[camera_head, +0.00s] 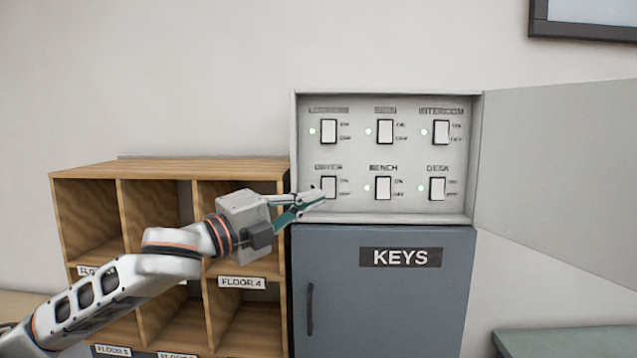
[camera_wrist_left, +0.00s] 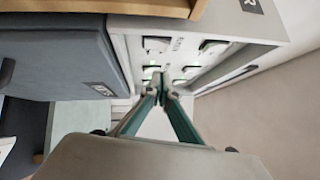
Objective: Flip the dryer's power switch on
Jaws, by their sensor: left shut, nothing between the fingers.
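The dryer switch (camera_head: 328,187) is a white rocker at the lower left of the grey switch panel (camera_head: 350,211) in the head view. Its label above is blurred but reads like "DRYER". My left gripper (camera_head: 319,197) is shut and empty, reaching in from the left with its tips at the switch's lower left edge. I cannot tell whether the tips touch it. No green light shows clearly beside this switch; the fingers partly cover that spot. The left wrist view shows the shut fingertips (camera_wrist_left: 163,88) pointing at the panel. My right gripper is not in view.
Several other switches share the panel, including the bench switch (camera_head: 383,188), with green lights beside them. The panel door (camera_head: 560,170) stands open to the right. A blue-grey keys cabinet (camera_head: 385,300) is below, and wooden pigeonholes (camera_head: 170,170) are at the left.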

